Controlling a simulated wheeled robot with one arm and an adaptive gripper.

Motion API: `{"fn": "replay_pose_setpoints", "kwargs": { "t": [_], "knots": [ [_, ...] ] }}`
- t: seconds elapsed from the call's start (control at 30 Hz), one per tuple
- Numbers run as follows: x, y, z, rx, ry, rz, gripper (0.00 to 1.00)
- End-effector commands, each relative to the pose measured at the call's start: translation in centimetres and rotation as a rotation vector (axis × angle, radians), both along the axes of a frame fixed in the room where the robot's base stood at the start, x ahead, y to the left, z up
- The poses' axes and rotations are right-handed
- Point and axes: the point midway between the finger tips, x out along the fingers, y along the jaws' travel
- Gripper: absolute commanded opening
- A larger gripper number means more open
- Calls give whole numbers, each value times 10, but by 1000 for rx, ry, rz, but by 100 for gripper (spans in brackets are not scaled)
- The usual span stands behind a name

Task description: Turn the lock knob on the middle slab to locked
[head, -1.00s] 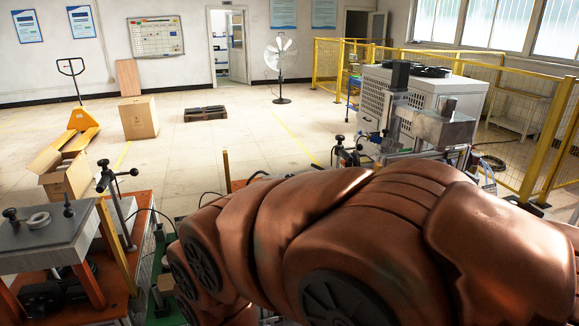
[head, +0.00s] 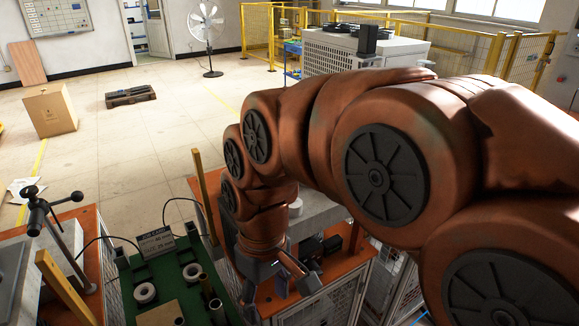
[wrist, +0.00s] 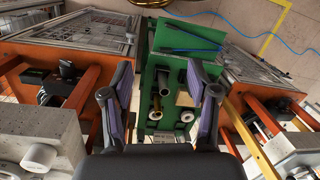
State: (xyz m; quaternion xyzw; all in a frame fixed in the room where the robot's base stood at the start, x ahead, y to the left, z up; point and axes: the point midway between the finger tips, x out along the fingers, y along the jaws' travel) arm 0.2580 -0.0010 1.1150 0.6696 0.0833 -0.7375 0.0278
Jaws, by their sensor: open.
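My gripper (wrist: 158,85) is open and empty; its purple-padded fingers are apart in the wrist view, with the green bench beyond them. In the head view my gripper (head: 283,278) hangs low between the green bench and the orange frame to its right. A grey slab (wrist: 58,128) with a round grey knob (wrist: 40,156) shows at the lower left of the wrist view, off to the side of my fingers. This slab (head: 318,213) is partly hidden behind my arm in the head view. I cannot tell the knob's setting or whether this is the middle slab.
The green bench (head: 127,278) holds rings, tubes and a small sign (head: 156,240). Another slab (head: 12,272) stands at the left edge, with a black clamp handle (head: 45,205) nearby. Yellow posts (head: 205,195) stand beside the bench. Open floor lies beyond.

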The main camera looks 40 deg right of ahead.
Motion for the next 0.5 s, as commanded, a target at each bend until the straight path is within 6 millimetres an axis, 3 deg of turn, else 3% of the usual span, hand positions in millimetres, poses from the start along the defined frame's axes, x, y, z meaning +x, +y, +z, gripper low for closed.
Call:
{"fn": "replay_pose_setpoints", "kwargs": {
  "t": [0.03,0.27,0.5],
  "knots": [
    [19,-4,7,20,-21,22,60],
    [88,-32,43,102,-112,166,60],
    [149,-83,78,153,-237,300,60]
  ]
}}
